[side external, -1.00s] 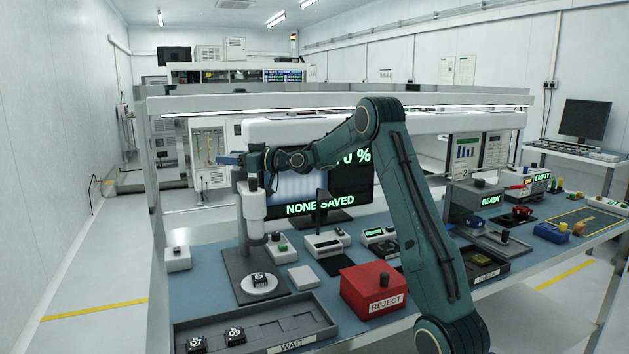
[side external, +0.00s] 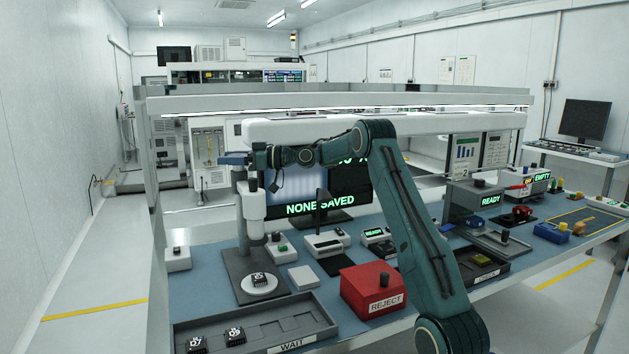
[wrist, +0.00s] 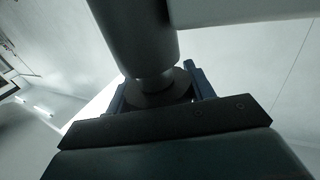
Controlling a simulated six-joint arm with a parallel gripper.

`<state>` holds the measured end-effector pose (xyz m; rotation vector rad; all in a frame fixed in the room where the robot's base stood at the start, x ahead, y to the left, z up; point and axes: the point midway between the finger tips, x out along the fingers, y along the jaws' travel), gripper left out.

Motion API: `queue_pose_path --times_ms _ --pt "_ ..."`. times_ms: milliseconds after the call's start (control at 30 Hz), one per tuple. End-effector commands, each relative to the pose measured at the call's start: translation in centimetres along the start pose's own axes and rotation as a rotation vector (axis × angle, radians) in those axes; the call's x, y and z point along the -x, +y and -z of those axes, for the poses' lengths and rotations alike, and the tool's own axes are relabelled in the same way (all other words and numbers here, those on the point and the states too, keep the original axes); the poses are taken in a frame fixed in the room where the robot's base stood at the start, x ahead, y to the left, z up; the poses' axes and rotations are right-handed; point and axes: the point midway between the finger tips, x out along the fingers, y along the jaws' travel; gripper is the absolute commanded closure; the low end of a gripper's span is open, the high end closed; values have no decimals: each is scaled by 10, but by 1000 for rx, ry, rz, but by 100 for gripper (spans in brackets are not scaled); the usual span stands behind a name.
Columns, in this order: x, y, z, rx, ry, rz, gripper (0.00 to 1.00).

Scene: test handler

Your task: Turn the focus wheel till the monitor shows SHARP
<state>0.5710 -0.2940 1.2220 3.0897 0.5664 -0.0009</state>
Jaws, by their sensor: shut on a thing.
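My gripper (side external: 234,159) is at the top of the white and grey microscope (side external: 252,205). In the wrist view, its two blue fingers (wrist: 157,92) close on the sides of a dark round wheel (wrist: 150,98), which looks like the focus wheel. The wheel is not clear in the side view. The monitor (side external: 320,205) stands behind and reads NONE SAVED in green. A percentage at its upper right is mostly covered by my arm. I see no SHARP text. A chip (side external: 259,278) lies on the round white stage (side external: 259,288) under the microscope.
The WAIT tray (side external: 255,335) with two chips is at the front. A red REJECT box (side external: 372,290) stands right of the microscope. Small button boxes, such as the one at left (side external: 178,260), stand on the blue bench. READY and EMPTY stations are at the right.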

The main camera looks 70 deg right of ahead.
Motion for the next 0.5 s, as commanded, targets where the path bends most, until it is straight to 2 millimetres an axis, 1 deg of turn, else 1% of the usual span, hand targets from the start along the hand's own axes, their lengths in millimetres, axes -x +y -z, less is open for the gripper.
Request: queue_pose_path --times_ms 200,500 --pt "0 -1 0 2 1 87 70" --pt "0 -3 0 1 0 171 70"
